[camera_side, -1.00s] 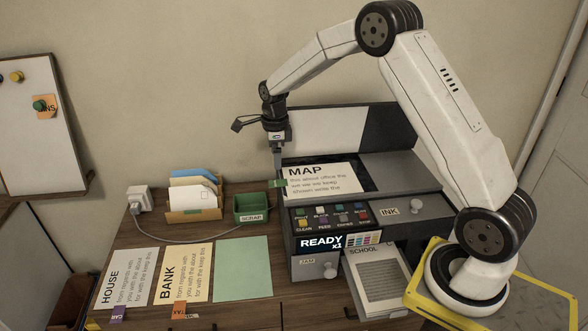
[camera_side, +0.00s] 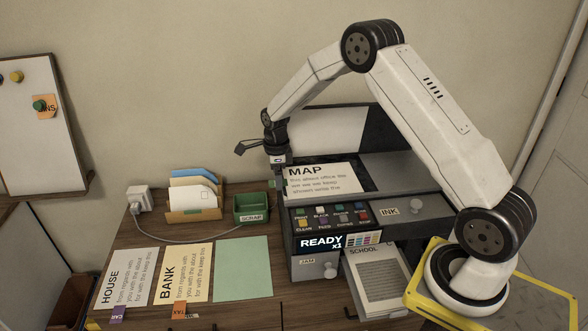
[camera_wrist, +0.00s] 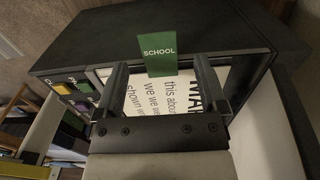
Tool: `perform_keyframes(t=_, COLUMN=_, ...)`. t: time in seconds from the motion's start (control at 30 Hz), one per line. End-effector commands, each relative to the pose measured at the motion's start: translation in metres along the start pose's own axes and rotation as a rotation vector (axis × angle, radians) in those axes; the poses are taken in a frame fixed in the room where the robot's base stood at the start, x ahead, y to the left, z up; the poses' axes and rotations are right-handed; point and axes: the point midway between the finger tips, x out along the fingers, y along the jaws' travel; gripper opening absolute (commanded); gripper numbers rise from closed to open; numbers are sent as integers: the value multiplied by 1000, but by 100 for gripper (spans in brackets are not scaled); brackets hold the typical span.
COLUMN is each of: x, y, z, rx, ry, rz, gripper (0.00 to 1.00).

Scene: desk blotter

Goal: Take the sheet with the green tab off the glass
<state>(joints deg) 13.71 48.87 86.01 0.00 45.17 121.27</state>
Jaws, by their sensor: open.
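A white sheet printed MAP (camera_side: 322,178) lies on the glass of the grey copier, whose lid stands open. The sheet also shows upside down in the wrist view (camera_wrist: 155,102). Its green tab (camera_wrist: 159,55) reads SCHOOL in the wrist view and sticks out past the sheet's edge. My gripper (camera_wrist: 160,68) is open, with one finger on each side of the tab and apart from it in the picture. In the side view my gripper (camera_side: 279,182) is low at the glass's left edge and hides most of the tab. I cannot tell whether the fingertips touch the glass.
The open copier lid (camera_side: 330,128) stands behind the glass. The button panel (camera_side: 330,216) is in front. A green SCRAP tray (camera_side: 251,207) and an envelope holder (camera_side: 193,198) stand left. HOUSE (camera_side: 128,278) and BANK (camera_side: 186,273) sheets and a blank green sheet (camera_side: 243,268) cover the desk front.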

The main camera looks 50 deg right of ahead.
Motion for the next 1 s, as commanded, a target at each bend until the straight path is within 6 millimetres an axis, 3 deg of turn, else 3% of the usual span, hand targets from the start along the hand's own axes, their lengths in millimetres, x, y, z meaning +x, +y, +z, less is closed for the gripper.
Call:
perform_keyframes(t=0.97, x=9, y=0, z=0, rx=0, ry=-1, rz=-1, gripper=91)
perform_keyframes(t=1.0, x=9, y=0, z=0, rx=0, ry=-1, rz=-1, gripper=82)
